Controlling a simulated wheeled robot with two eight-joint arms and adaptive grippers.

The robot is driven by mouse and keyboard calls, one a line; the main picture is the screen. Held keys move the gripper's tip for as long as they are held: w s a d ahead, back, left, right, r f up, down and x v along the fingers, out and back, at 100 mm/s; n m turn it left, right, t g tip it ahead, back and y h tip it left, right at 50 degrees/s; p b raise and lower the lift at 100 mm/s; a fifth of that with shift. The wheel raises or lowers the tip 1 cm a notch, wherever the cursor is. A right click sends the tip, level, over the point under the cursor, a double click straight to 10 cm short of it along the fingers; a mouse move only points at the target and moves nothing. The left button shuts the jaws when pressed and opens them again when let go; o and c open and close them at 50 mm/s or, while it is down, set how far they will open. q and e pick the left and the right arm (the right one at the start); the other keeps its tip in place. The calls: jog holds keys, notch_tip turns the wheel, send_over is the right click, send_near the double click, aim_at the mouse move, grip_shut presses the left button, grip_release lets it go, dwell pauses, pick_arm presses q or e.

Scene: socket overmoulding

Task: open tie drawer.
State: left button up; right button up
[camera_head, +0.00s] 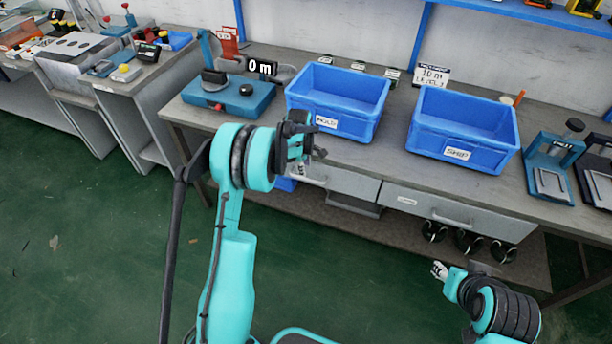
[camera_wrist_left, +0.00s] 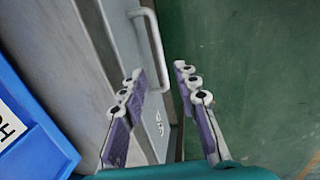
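Two grey drawers sit under the bench top: a left drawer (camera_head: 350,184) and a right drawer (camera_head: 480,222) with a bar handle (camera_head: 450,220) and a small label (camera_head: 407,200). Both look shut; the labels are too small to read. My left gripper (camera_head: 306,152) is in front of the left drawer and hides part of it. In the left wrist view my left gripper (camera_wrist_left: 160,74) is open and empty, its two fingers apart. A drawer's bar handle (camera_wrist_left: 153,40) lies beyond the fingertips, with a label (camera_wrist_left: 159,123) nearby. My right gripper (camera_head: 439,270) is low in front of the right drawer.
A blue HOLD bin (camera_head: 345,124) and a blue SHIP bin (camera_head: 470,155) stand on the bench above the drawers. A blue device (camera_head: 228,95) stands at left. Dark coils (camera_head: 470,242) lie on the lower shelf. The green floor (camera_head: 340,270) in front is clear.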

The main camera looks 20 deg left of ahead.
aim_at(306, 179)
pick_arm(q)
jog(key=f+b, duration=0.1)
jog(key=f, duration=0.1)
jog(key=w+f+b, duration=0.1)
jog(key=f, duration=0.1)
jog(key=f+b, duration=0.1)
jog(key=f, duration=0.2)
jog(key=shift+w, duration=0.15)
grip_shut()
